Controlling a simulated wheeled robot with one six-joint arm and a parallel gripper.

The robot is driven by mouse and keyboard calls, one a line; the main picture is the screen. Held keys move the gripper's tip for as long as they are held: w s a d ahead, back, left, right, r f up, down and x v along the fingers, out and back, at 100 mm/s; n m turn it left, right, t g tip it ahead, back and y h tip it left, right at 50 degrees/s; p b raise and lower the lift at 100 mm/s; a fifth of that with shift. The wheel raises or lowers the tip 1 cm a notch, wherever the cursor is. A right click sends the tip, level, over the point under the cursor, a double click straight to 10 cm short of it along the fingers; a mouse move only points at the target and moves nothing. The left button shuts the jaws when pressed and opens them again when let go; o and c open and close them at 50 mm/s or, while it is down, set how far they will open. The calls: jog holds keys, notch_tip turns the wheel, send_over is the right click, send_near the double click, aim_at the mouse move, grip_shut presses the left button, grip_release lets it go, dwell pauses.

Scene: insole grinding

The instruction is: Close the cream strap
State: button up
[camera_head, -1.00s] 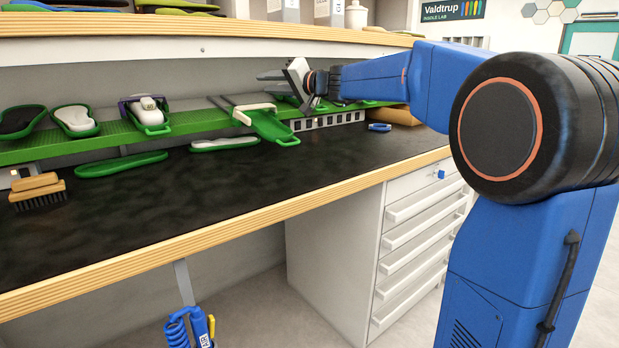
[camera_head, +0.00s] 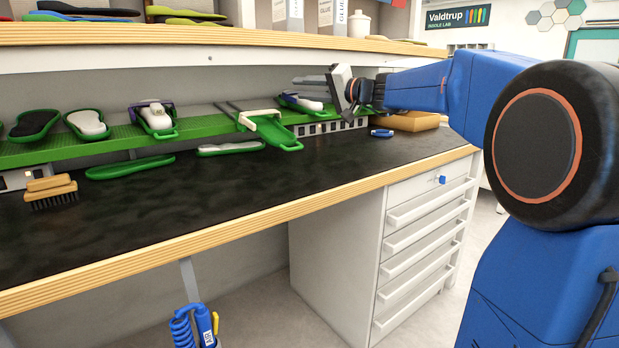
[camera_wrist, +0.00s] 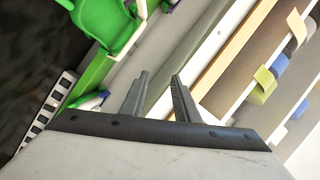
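The cream strap (camera_head: 258,114) is a pale bar across the back of a green holder (camera_head: 275,132) on the green shelf. I cannot tell for sure whether it is open or fastened. In the wrist view, part of the cream strap (camera_wrist: 142,9) shows at the top edge beside the green holder (camera_wrist: 103,22). My gripper (camera_head: 312,81) is above and to the right of the strap, apart from it, pointing left. In the wrist view, the two fingers of my gripper (camera_wrist: 160,76) stand apart with nothing between them.
Another holder with a purple strap (camera_head: 155,116) stands to the left, and another holder (camera_head: 303,104) lies below my gripper. Loose insoles, a brush (camera_head: 50,190) and a blue item (camera_head: 381,133) lie on the dark bench (camera_head: 200,220). A wooden-edged upper shelf (camera_head: 200,37) runs above.

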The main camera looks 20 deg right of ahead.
jog(key=v, duration=0.7)
jog(key=s+a+f+n+g+h, duration=0.1)
jog(key=s+a+f+g, duration=0.2)
jog(key=s+a+f, duration=0.2)
jog(key=s+a+f+n+g+h, duration=0.1)
jog(key=s+a+f+g, duration=0.2)
jog(key=s+f, duration=0.7)
jog(key=shift+s+a+f+h, duration=0.3)
jog(key=shift+a+f, duration=0.8)
jog(key=shift+f, duration=0.4)
jog(key=s+d+f+n+g+h, duration=0.1)
jog(key=s+d+f+g+h, duration=0.1)
jog(key=s+f, duration=0.9)
jog(key=s+d+f+n+g+h, duration=0.1)
jog(key=s+d+f+h, duration=0.3)
jog(key=s+f, duration=0.7)
jog(key=shift+s+d+f+n+g+h, duration=0.3)
jog(key=shift+s+f+n+g+h, duration=0.15)
jog(key=shift+s+h, duration=0.45)
